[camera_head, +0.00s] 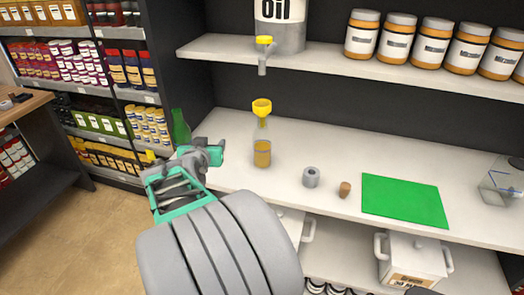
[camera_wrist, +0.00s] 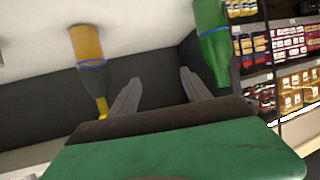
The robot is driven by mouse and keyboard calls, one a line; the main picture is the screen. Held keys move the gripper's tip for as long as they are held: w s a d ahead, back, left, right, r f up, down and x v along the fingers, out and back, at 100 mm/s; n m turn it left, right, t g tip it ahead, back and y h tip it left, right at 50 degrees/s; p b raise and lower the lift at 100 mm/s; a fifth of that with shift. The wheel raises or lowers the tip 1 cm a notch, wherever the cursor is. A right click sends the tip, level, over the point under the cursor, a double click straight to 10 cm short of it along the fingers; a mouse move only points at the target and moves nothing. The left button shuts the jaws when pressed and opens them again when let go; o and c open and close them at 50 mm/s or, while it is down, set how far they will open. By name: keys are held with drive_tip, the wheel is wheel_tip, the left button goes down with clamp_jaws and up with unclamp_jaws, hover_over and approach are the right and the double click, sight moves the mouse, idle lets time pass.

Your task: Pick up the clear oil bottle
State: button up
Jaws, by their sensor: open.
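The clear oil bottle (camera_head: 262,152) stands upright on the white counter, with amber oil low inside and a yellow funnel (camera_head: 262,107) at its mouth. In the wrist view, which is turned over, the bottle (camera_wrist: 88,45) is at the upper left, beside the left finger. A green bottle (camera_head: 180,128) stands at the counter's left end and shows at the upper right in the wrist view (camera_wrist: 212,45). My gripper (camera_wrist: 160,92) is open and empty, its fingers directed between the two bottles. In the head view, my gripper is left of the clear bottle and apart from it.
On the counter to the right are a grey ring (camera_head: 311,177), a small brown cork-like piece (camera_head: 345,189), a green mat (camera_head: 403,199) and a clear container (camera_head: 500,185). Above, a shelf (camera_head: 330,62) holds a grey oil drum (camera_head: 280,25) with a tap and several jars.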

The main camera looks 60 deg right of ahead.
sight(260, 121)
drive_tip(key=s+d+r+m+g+h, duration=0.1)
drive_tip(key=s+d, duration=0.2)
drive_tip(key=s+d+r+m+g+h, duration=0.1)
drive_tip(key=s+d+h, duration=0.1)
drive_tip(key=s+d, duration=0.2)
drive_tip(key=s+d+r+h, duration=0.1)
drive_tip(key=s+d+h, duration=0.1)
drive_tip(key=s+d, duration=0.1)
drive_tip(key=shift+s+d+m+g, duration=0.25)
drive_tip(key=shift+d+m+g, duration=0.05)
drive_tip(key=shift+m+g, duration=0.1)
drive_tip(key=d+p, duration=0.1)
drive_tip(key=d, duration=0.1)
drive_tip(key=d+p, duration=0.1)
drive_tip(key=d, duration=0.1)
drive_tip(key=d+p, duration=0.1)
drive_tip(key=d, duration=0.2)
drive_tip(key=shift+w, duration=0.4)
drive_tip(key=shift+d, duration=0.35)
drive_tip(key=shift+a, duration=0.1)
drive_tip(key=shift+w, duration=0.1)
drive_tip(key=shift+c, duration=0.6)
clamp_jaws()
